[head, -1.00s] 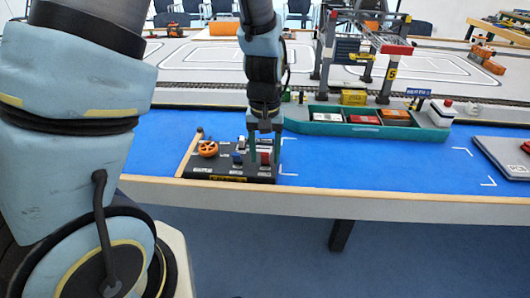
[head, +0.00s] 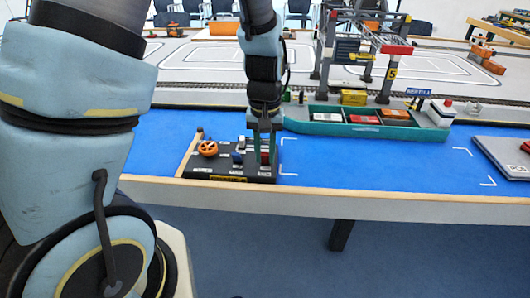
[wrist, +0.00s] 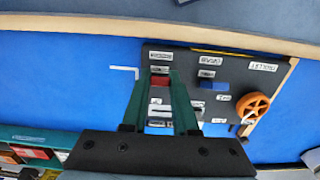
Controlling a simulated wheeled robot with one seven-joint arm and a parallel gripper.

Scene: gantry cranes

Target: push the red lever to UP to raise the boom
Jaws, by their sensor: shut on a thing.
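The black control panel (head: 225,172) lies on the blue table strip at the left of the head view. The red lever (wrist: 160,82) stands at one end of the panel in the wrist view, with a small white label beside it that I cannot read. My gripper (head: 264,160) reaches down over the panel. Its two green fingers are shut on the red lever, which shows between the fingertips in the wrist view. The gantry crane (head: 392,48), with red and grey beams, stands behind the ship.
A blue lever (wrist: 214,86) and an orange wheel (wrist: 253,106) sit beside the red lever on the panel. A green ship (head: 330,128) with coloured containers lies to the right. A grey slab (head: 500,155) is at the far right. Blue table between is clear.

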